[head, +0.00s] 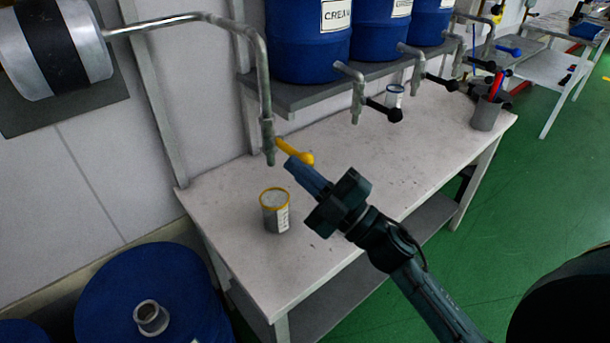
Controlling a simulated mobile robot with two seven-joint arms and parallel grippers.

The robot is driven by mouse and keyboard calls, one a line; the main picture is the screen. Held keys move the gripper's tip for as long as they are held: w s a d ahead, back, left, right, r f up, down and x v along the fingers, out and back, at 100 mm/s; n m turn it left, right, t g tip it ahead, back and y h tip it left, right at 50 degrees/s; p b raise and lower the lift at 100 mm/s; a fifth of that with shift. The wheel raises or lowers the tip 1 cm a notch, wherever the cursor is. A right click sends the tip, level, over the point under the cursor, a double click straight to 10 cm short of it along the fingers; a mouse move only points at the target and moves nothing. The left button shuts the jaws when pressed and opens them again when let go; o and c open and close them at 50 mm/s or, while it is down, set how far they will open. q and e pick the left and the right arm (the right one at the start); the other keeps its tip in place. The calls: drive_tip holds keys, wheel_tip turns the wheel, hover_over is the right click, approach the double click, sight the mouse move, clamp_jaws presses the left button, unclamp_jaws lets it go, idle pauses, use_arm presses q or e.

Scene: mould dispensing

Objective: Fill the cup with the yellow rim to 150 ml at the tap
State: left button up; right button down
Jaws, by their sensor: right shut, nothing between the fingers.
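The cup with the yellow rim (275,217) stands upright on the white table, near its left end. A label with markings shows on its side; the level inside is too small to tell. The tap (268,140) is a grey pipe bent down from the wall, with its spout above and slightly left of the cup. Its yellow handle (295,151) points to the right. My right gripper (292,165) is shut and empty, with its fingertips close to the yellow handle; I cannot tell whether they touch. My left gripper is not in view.
Blue barrels (308,45) stand on a shelf above the table (400,165), with black-handled taps (383,109) below. A second cup (394,97) and a grey holder with tools (486,115) stand further right. A blue drum (115,290) is at lower left. The table's middle is clear.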

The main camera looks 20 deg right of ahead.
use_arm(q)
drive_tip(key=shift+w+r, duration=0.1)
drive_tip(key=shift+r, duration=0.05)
use_arm(e)
drive_tip(key=shift+w+d+f, duration=0.25)
drive_tip(key=shift+d+f, duration=0.1)
drive_tip(key=shift+d, duration=0.15)
use_arm(q)
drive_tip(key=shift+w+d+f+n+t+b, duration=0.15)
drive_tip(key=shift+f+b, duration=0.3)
drive_tip(key=shift+b, duration=0.4)
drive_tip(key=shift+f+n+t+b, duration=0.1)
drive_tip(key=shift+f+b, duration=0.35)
drive_tip(key=shift+b, duration=0.45)
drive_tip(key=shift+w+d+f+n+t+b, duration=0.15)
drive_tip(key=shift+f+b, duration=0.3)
drive_tip(key=shift+b, duration=0.4)
use_arm(e)
drive_tip(key=shift+f+n+t+y, duration=0.4)
drive_tip(key=shift+f+y, duration=0.1)
drive_tip(key=shift+f, duration=0.3)
